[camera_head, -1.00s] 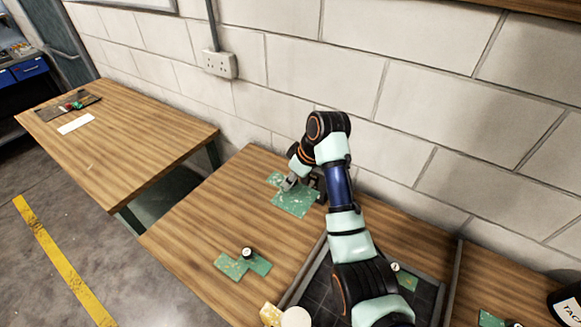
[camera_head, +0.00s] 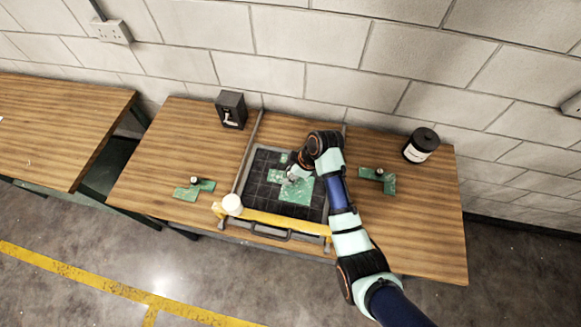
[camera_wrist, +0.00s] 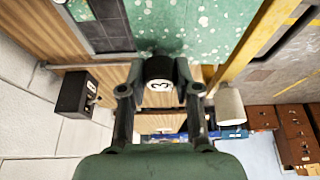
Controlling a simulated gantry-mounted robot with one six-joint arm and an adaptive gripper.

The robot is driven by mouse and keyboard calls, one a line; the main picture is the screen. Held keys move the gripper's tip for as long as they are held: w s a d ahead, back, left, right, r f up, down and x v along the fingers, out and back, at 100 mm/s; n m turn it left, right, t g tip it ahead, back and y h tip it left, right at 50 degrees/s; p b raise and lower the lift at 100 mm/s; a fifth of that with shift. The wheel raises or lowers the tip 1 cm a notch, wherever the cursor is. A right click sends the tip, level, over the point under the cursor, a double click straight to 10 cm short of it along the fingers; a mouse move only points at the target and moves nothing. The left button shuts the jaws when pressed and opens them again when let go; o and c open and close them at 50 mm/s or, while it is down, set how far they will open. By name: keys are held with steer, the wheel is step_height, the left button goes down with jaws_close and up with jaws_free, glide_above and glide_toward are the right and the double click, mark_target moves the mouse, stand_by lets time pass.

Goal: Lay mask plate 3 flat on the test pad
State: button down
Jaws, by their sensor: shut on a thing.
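My gripper (camera_head: 292,173) is shut on the dark knob marked 3 (camera_wrist: 160,84) of mask plate 3 (camera_head: 299,190). The plate is green with pale specks and also shows in the wrist view (camera_wrist: 200,25). It is over the test pad (camera_head: 258,190), a dark gridded surface, and looks roughly level. I cannot tell whether it touches the pad or hangs just above it. A smaller green piece (camera_head: 284,157) shows at the pad's far side, and a green piece (camera_wrist: 78,9) also shows on the pad in the wrist view. My arm hides part of the pad's right side.
A yellow bar (camera_head: 275,222) with a white cylinder (camera_head: 232,204) crosses the pad's front. Rails flank the pad. Green plates with knobs lie on the table left (camera_head: 194,189) and right (camera_head: 378,181). A black box (camera_head: 231,108) and a dark jar (camera_head: 421,145) stand towards the back.

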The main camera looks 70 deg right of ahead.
step_height(320, 180, down, 14)
steer(key=b, duration=1.1)
steer(key=shift+r, duration=0.2)
steer(key=shift+f+b, duration=0.4)
steer(key=shift+f, duration=0.2)
steer(key=shift+p, duration=0.35)
steer(key=shift+f+b, duration=0.3)
steer(key=shift+f, duration=0.3)
steer(key=shift+f, duration=0.1)
stand_by(0.4)
steer(key=shift+f, duration=0.3)
steer(key=shift+c, duration=1.7)
jaws_free()
steer(key=shift+r, duration=0.1)
